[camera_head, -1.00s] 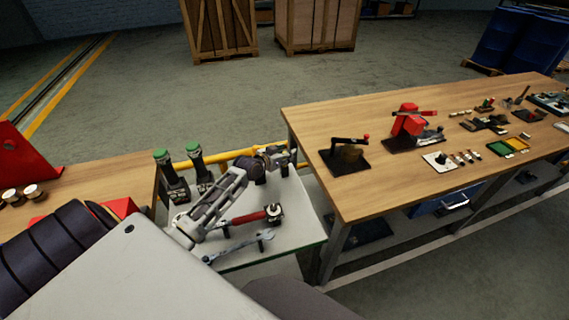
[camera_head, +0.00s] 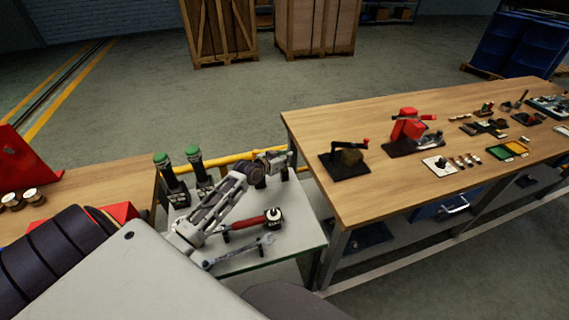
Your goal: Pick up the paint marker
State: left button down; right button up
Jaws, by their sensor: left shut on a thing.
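My left arm reaches from the lower left over the small grey-topped table, with a dark wrist band near its far end. My left gripper (camera_head: 284,170) is small and partly hidden at that end, low over the table's far right part. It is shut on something. I take this to be the paint marker, but its shape and colour cannot be made out, since the wrist and fingers cover it. My right gripper is not in view.
On the grey table (camera_head: 308,226) lie a red-handled tool (camera_head: 252,220) and a wrench (camera_head: 242,250). Two green-topped dark items (camera_head: 170,178) stand at its far left. A yellow rail (camera_head: 228,157) runs behind. The large wooden workbench (camera_head: 385,196) adjoins on the right.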

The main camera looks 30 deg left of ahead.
pick_arm(q)
jog(key=shift+r, duration=0.1)
jog(key=shift+r, duration=4.9)
jog(key=c, duration=2)
grip_release()
grip_shut()
jog(key=shift+f+b, duration=0.1)
jog(key=shift+b, duration=0.2)
